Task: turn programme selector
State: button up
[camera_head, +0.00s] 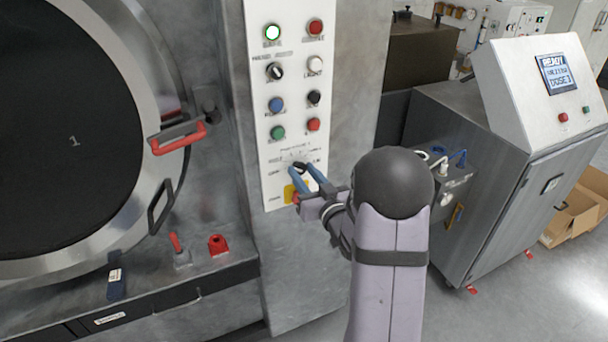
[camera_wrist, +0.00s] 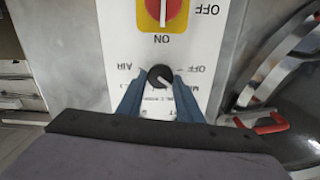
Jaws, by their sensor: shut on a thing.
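The programme selector (camera_head: 299,167) is a small black knob low on the white control panel, with printed labels around it. In the wrist view, which is upside down, the knob (camera_wrist: 160,76) has a white pointer line slanting to the lower right in the picture. Labels reading AIR and OFF show beside it; others are partly hidden. My gripper (camera_head: 299,171) has its blue fingers on both sides of the knob, shut on it. The fingers (camera_wrist: 160,80) also show around it in the wrist view.
A red and yellow ON/OFF switch (camera_wrist: 163,10) sits close to the selector. Several buttons and a black selector knob (camera_head: 274,72) are above. A round door with a red handle (camera_head: 180,139) is left. A metal cabinet (camera_head: 490,180) with a READY display stands right.

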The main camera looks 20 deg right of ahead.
jog(key=m, duration=0.4)
jog(key=shift+d+b, duration=0.1)
jog(key=shift+b, duration=0.2)
jog(key=m, duration=1)
jog(key=shift+d+f+m+p, duration=0.1)
jog(key=shift+f+m+p, duration=0.1)
jog(key=shift+m+p, duration=0.15)
jog(key=o, duration=1)
jog(key=shift+s, duration=0.15)
jog(key=s+b, duration=0.2)
jog(key=s, duration=0.5)
jog(key=shift+b, duration=0.4)
